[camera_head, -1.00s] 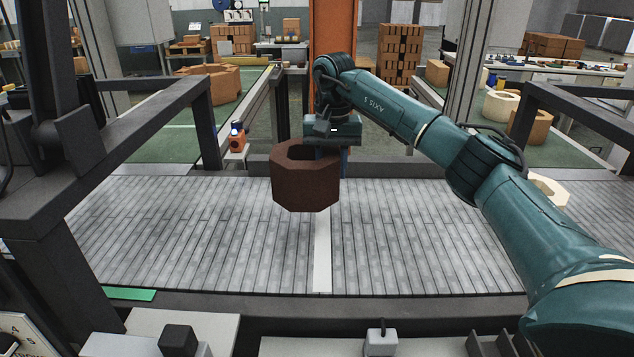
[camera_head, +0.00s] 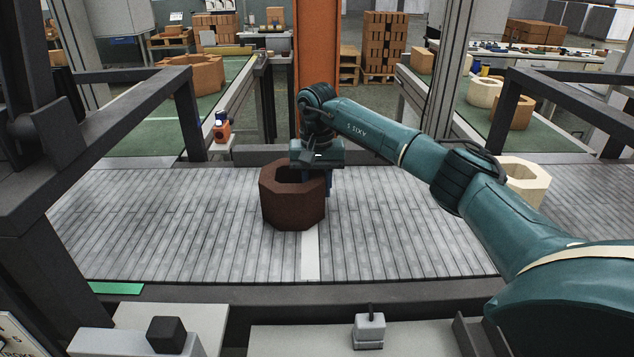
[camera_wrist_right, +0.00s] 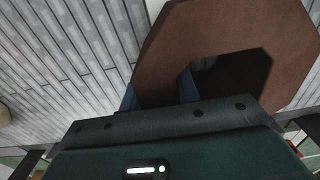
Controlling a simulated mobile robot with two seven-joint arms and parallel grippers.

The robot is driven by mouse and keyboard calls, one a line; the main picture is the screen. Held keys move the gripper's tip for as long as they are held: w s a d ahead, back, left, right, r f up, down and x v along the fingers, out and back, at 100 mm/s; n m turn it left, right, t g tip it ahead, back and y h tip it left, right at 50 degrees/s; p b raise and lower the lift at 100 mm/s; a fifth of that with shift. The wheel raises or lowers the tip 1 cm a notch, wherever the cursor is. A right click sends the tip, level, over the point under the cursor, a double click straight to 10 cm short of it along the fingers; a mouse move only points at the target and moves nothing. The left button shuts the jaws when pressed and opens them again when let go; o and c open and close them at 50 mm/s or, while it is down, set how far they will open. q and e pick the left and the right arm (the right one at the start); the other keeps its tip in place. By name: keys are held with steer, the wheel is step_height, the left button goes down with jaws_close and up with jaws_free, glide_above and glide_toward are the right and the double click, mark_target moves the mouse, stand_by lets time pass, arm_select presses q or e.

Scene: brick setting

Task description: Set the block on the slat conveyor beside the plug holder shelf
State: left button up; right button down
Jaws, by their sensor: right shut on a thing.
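The brown eight-sided block (camera_head: 290,208) with a hole through it is upright at the slat conveyor (camera_head: 160,230), just left of the white cross strip. It is low over the slats; I cannot tell if it touches them. My right gripper (camera_head: 322,180) is shut on the block's right wall, and its fingers are partly hidden. In the right wrist view the block (camera_wrist_right: 200,40) fills the top right beyond the gripper (camera_wrist_right: 160,92). A pale shelf (camera_head: 280,340) with a small grey plug-like piece (camera_head: 369,330) is at the front edge. My left gripper is not in view.
A cream hollow block (camera_head: 528,178) stands at the right of the conveyor, behind my arm. Dark frames (camera_head: 120,135) rise at both sides. An orange post (camera_head: 318,60) stands behind. The slats left of the brown block are clear.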

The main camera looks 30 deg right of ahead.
steer(key=c, duration=1.4)
jaws_free()
steer(key=shift+f, duration=0.15)
steer(key=shift+c, duration=0.2)
steer(key=o, duration=0.4)
step_height(320, 180, up, 12)
steer(key=shift+r, duration=0.2)
